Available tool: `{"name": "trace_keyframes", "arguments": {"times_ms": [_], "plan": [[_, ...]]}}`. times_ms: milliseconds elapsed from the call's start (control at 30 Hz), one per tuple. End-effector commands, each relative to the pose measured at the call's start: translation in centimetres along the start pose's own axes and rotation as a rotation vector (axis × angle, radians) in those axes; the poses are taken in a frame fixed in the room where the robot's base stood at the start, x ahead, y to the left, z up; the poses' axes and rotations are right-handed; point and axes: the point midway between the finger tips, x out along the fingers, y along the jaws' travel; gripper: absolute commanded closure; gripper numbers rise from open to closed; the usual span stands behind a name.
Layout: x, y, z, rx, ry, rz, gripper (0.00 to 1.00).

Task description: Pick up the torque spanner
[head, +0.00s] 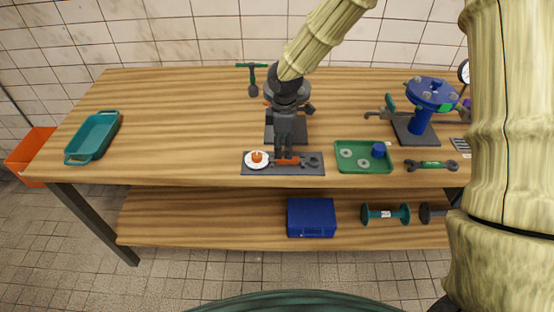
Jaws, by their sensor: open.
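A small spanner-like tool with an orange handle (289,161) and a dark head lies on a dark grey mat (257,172) at the front edge of the bench. I take it for the torque spanner, but it is too small to be sure. My gripper (284,152) points down over this tool, with its fingertips at or just above the handle. The fingers hide part of the handle, and contact cannot be told. A second, dark spanner with a green middle (431,165) lies further right.
A white dish with an orange piece (257,159) sits left of the tool. A green tray (348,165) with rings and a blue cup is to the right. A blue flanged pump part (431,95) stands behind. A teal tray (93,137) is far left, with bare wood between.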

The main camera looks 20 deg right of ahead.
Motion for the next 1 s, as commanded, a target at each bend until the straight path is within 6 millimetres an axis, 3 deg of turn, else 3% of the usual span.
{"name": "trace_keyframes", "arguments": {"times_ms": [400, 767, 1000], "plan": [[4.1, 0.0, -0.1, -0.003, -0.001, -0.001, 0.54], [4.8, 0.0, -0.2, -0.004, 0.000, 0.000, 0.54], [4.7, 0.0, -0.1, -0.004, 0.000, 0.000, 0.94]]}}
